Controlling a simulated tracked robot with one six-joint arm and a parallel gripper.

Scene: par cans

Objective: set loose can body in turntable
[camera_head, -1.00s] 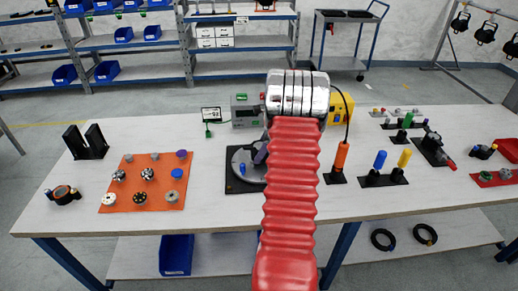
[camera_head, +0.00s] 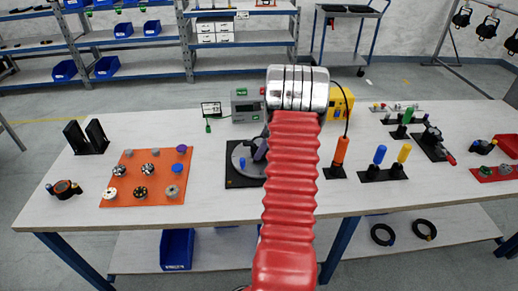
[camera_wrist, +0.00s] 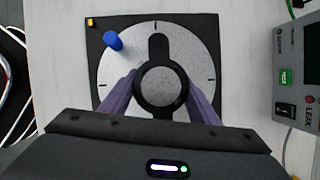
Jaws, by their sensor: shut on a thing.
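The turntable, a pale round disc on a black square base, shows in the wrist view (camera_wrist: 200,92) and partly in the head view (camera_head: 236,180). It has a blue knob (camera_wrist: 113,41) near its upper left. My gripper (camera_wrist: 160,92) has purple fingers on either side of a round black can body (camera_wrist: 160,111) with a grey speckled middle, and is shut on it. The can body is over the disc's middle; whether it touches the disc cannot be told. A black rounded bar extends above it in the picture. In the head view my red arm hides the can body.
A grey meter box (camera_head: 247,105) and a yellow box (camera_head: 341,103) stand behind the turntable. An orange mat (camera_head: 160,197) with several small parts lies left. An orange-handled tool (camera_head: 341,150) stands right. Cables lie at the wrist view's left edge.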

